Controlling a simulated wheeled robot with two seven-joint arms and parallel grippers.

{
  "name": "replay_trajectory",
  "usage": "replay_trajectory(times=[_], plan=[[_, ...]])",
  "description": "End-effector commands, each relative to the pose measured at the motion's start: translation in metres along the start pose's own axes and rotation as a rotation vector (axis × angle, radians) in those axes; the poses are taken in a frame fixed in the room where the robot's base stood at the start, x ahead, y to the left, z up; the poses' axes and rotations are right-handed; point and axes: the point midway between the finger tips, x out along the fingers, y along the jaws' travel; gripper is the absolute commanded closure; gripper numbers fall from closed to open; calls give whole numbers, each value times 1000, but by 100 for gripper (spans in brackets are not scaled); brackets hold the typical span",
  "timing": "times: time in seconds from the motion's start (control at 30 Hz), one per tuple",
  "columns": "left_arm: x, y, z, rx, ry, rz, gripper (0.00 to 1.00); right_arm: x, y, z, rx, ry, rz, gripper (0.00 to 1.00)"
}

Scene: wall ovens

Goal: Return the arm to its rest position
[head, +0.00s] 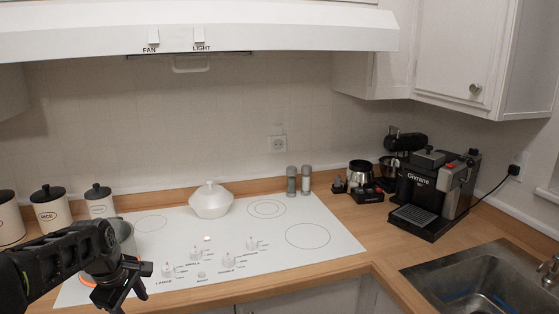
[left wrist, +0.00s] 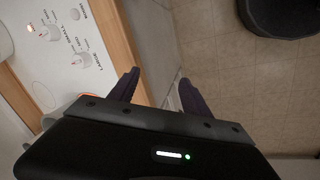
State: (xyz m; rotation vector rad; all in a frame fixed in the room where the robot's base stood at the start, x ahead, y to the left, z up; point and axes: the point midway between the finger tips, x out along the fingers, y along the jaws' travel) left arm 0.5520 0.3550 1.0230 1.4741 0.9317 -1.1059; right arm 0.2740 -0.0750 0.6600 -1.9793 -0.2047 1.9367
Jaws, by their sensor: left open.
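My left arm comes in from the lower left in the head view. Its gripper (head: 122,297) points downward at the front left edge of the white cooktop (head: 215,250). In the left wrist view the gripper (left wrist: 160,80) shows two dark fingers spread apart with nothing between them. Beyond the fingers are the wooden counter edge (left wrist: 108,35) and the tiled floor (left wrist: 225,75). My right gripper is not in view.
A grey pot (head: 124,236) stands behind my left arm, partly hidden, with an orange glow near the arm. Several knobs (head: 228,262) line the cooktop's front. A white lidded pot (head: 210,201) sits farther back. Canisters (head: 50,210) stand left; a coffee machine (head: 436,190) and sink (head: 470,285) are right.

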Motion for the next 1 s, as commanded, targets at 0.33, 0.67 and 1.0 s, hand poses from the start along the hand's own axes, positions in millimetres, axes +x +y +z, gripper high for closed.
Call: replay_trajectory(times=[0.33, 0.67, 1.0], plan=[[155, -8, 125, 761, -28, 201, 44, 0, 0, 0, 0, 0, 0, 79], [266, -192, 279, 1212, -193, 219, 44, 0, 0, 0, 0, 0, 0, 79], [270, -312, 344, 1179, -441, 107, 44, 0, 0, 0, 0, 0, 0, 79]])
